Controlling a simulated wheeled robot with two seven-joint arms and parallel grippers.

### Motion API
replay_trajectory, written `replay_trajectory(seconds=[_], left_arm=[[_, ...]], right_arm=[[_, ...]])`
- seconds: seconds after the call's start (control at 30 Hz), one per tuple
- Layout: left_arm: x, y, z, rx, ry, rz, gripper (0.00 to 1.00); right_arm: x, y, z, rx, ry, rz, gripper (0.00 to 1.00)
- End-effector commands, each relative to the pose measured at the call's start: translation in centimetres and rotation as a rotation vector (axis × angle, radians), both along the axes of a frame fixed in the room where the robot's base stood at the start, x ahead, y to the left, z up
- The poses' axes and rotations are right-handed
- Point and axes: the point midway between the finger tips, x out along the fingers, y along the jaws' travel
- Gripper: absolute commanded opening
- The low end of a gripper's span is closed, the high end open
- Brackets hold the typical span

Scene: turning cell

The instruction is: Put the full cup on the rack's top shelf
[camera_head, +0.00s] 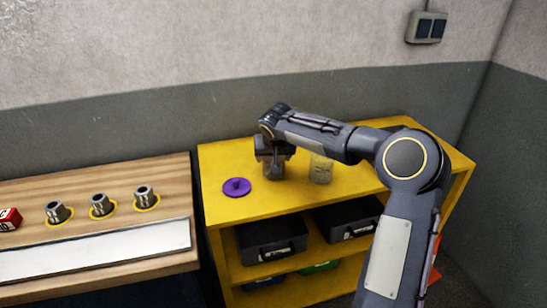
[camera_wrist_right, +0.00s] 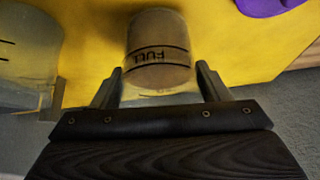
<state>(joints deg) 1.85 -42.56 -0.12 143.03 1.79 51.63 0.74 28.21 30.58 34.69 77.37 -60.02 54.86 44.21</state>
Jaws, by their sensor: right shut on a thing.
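A clear cup (camera_wrist_right: 157,40) marked "FULL" with dark lines sits between the fingers of my right gripper (camera_wrist_right: 158,82) in the right wrist view; its contents look tan-brown. In the head view my right gripper (camera_head: 273,157) is over the top shelf of the yellow rack (camera_head: 215,160), its fingers pointing down and shut on the cup, which is mostly hidden there. I cannot tell whether the cup touches the shelf. A second clear cup (camera_head: 321,169) stands on the shelf to the right; it also shows in the right wrist view (camera_wrist_right: 28,55). My left gripper is not in view.
A purple disc with a knob (camera_head: 237,188) lies on the top shelf left of my gripper. Dark bins (camera_head: 270,240) fill the shelf below. A wooden bench (camera_head: 100,185) with several metal parts in yellow rings stands left. The wall is behind.

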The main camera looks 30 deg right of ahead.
Motion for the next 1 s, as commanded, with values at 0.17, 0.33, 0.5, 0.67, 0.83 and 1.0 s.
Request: replay_trajectory(seconds=[0.17, 0.33, 0.5, 0.67, 0.83, 1.0], left_arm=[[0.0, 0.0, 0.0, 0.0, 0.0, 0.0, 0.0], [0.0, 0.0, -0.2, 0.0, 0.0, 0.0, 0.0], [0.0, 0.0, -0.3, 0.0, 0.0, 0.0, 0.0], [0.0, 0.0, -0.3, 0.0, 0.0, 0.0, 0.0], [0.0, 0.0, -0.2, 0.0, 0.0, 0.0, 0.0], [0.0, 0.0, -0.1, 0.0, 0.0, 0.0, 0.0]], right_arm=[[0.0, 0.0, -0.5, 0.0, -0.003, 0.0, 0.47], [0.0, 0.0, -0.7, 0.0, -0.002, 0.0, 0.47], [0.0, 0.1, -0.7, 0.001, -0.003, 0.001, 0.82], [0.0, 0.0, -0.7, 0.0, -0.001, 0.001, 0.91], [0.0, 0.0, -0.7, 0.0, -0.001, 0.001, 0.91], [-0.5, 0.2, 0.4, -0.002, -0.005, 0.0, 0.91]])
